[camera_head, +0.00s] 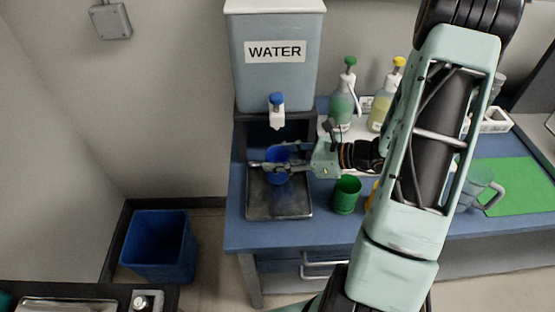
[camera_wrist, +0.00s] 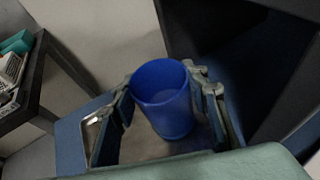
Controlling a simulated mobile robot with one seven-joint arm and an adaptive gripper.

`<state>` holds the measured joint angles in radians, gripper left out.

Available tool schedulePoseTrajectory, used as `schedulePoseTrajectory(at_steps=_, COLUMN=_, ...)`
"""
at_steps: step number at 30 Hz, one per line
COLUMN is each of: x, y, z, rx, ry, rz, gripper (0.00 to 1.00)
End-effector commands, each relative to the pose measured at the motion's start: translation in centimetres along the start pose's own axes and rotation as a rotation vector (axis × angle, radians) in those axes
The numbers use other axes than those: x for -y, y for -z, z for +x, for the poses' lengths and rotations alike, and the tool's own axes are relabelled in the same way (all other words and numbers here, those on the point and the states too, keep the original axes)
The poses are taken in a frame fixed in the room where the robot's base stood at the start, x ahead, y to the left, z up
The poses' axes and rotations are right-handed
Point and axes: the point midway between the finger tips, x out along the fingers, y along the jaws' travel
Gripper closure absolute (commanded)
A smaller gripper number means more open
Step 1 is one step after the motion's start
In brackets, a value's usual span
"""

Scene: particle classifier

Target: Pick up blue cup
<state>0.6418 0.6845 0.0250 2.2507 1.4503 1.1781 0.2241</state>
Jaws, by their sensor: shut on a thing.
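The blue cup (camera_head: 277,172) is upright under the spout of the water dispenser, at or just above the metal drip tray (camera_head: 280,207). In the wrist view the blue cup (camera_wrist: 163,98) stands between the two fingers, with its open top toward the camera. My gripper (camera_head: 272,166) reaches in from the right and is shut on the cup, one finger on each side; it also shows in the wrist view (camera_wrist: 163,100). I cannot tell whether the cup's base touches the tray.
The grey water dispenser (camera_head: 275,85) with a blue-topped spout (camera_head: 277,110) is right above the cup. A green cup (camera_head: 346,195) stands close to the right, under my arm. Pump bottles (camera_head: 342,105) stand behind. A blue bin (camera_head: 159,246) is on the floor at left.

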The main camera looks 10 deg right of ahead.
Motion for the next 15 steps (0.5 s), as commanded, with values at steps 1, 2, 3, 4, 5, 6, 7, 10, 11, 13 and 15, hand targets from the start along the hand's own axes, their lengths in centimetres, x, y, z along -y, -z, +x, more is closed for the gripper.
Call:
schedulePoseTrajectory(at_steps=1, x=0.0, y=-0.2, z=-0.1, rx=0.001, ry=0.0, rz=-0.001, gripper=0.91)
schedulePoseTrajectory(at_steps=2, x=0.0, y=-0.3, z=-0.1, rx=0.001, ry=0.0, rz=-0.001, gripper=0.91)
schedulePoseTrajectory(at_steps=3, x=0.0, y=-0.4, z=-0.1, rx=0.001, ry=0.0, rz=-0.002, gripper=0.91)
schedulePoseTrajectory(at_steps=4, x=0.0, y=-0.5, z=-0.2, rx=0.001, ry=0.0, rz=-0.002, gripper=0.91)
schedulePoseTrajectory(at_steps=5, x=0.0, y=-0.7, z=-0.3, rx=0.001, ry=0.0, rz=-0.003, gripper=0.91)
schedulePoseTrajectory(at_steps=6, x=0.0, y=-0.9, z=-0.3, rx=0.001, ry=0.0, rz=-0.003, gripper=0.91)
schedulePoseTrajectory(at_steps=7, x=0.0, y=-1.1, z=-0.4, rx=0.001, ry=0.0, rz=-0.003, gripper=0.91)
schedulePoseTrajectory(at_steps=10, x=0.1, y=-1.8, z=-0.7, rx=0.001, ry=0.001, rz=-0.003, gripper=0.91)
schedulePoseTrajectory(at_steps=11, x=0.1, y=-2.1, z=-0.8, rx=0.001, ry=0.001, rz=-0.003, gripper=0.91)
schedulePoseTrajectory(at_steps=13, x=0.1, y=-2.8, z=-1.1, rx=0.001, ry=0.002, rz=-0.004, gripper=0.91)
schedulePoseTrajectory(at_steps=15, x=-0.2, y=-3.2, z=-1.8, rx=0.0, ry=0.002, rz=-0.002, gripper=0.91)
